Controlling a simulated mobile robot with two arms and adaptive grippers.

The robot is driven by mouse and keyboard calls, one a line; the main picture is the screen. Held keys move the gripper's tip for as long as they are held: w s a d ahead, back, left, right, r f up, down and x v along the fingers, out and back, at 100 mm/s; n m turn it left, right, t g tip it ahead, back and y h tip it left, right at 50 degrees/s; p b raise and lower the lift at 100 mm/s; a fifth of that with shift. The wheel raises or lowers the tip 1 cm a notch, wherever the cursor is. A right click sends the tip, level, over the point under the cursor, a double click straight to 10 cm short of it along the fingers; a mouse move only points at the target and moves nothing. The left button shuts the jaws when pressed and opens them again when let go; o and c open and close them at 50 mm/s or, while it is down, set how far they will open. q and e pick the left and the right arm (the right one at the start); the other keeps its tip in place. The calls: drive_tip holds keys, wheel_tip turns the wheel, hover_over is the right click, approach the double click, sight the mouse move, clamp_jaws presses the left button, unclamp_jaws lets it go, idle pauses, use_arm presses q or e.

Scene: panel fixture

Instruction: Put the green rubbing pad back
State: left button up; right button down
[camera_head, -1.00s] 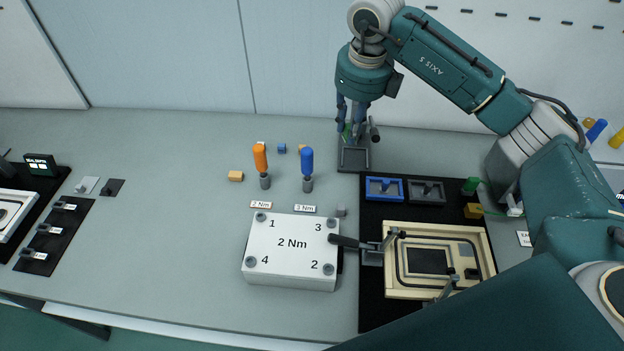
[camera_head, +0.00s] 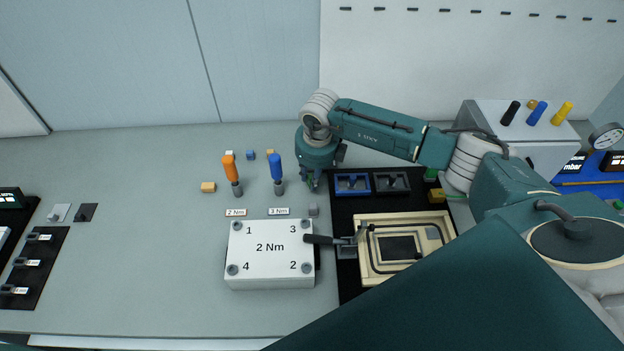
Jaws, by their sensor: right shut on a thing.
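My right gripper (camera_head: 313,184) points down behind the top right of the white plate, just right of the blue-handled screwdriver. Its fingers are small and mostly hidden under the wrist. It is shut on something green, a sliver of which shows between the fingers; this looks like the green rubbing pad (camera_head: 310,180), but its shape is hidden. The small grey tray seen there earlier is now covered by the wrist and gripper, so I cannot tell whether the pad touches it. My left gripper is not in view.
The blue-handled screwdriver (camera_head: 276,170) stands close left of the gripper, with an orange-handled screwdriver (camera_head: 230,171) beyond it. A white 2 Nm plate (camera_head: 270,262) lies in front. A black mat (camera_head: 343,208) with blue and dark holders and a beige frame (camera_head: 364,262) lies right.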

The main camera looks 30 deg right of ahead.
wheel_tip(320, 180, down, 2)
drive_tip(key=shift+f, duration=0.25)
drive_tip(key=shift+f, duration=0.1)
drive_tip(key=shift+f, duration=0.15)
drive_tip(key=c, duration=1.5)
unclamp_jaws()
drive_tip(key=shift+r, duration=0.45)
drive_tip(key=shift+s+a+r+b, duration=0.1)
drive_tip(key=shift+s+r+b, duration=0.35)
drive_tip(key=shift+r, duration=1.45)
drive_tip(key=shift+s+d+r+b, duration=0.15)
drive_tip(key=shift+r+b, duration=0.55)
drive_tip(key=shift+r, duration=1.25)
drive_tip(key=shift+s+a+r+b, duration=0.15)
drive_tip(key=shift+s+r+b, duration=0.3)
drive_tip(key=shift+r, duration=1.45)
